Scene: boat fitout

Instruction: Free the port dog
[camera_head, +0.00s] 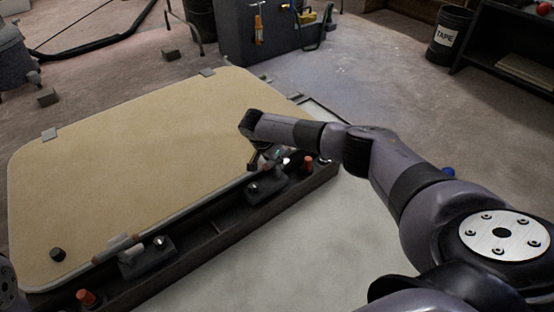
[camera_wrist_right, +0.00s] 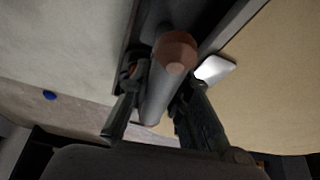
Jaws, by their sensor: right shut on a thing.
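A large tan hatch panel (camera_head: 140,160) lies in a dark frame. Two dog fittings sit along its near edge, one at the right (camera_head: 265,187) and one at the left (camera_head: 147,258). My right gripper (camera_head: 268,160) is at the right one, pointing down. In the right wrist view my right gripper (camera_wrist_right: 160,105) has its fingers on both sides of a grey bar with a reddish-brown rounded end (camera_wrist_right: 175,52), and it is shut on this handle. The fingers partly hide the bar. My left gripper is not in view.
A tape bin (camera_head: 449,37), dark shelf and grey cabinet (camera_head: 285,35) stand beyond. The pale surface at right is mostly clear.

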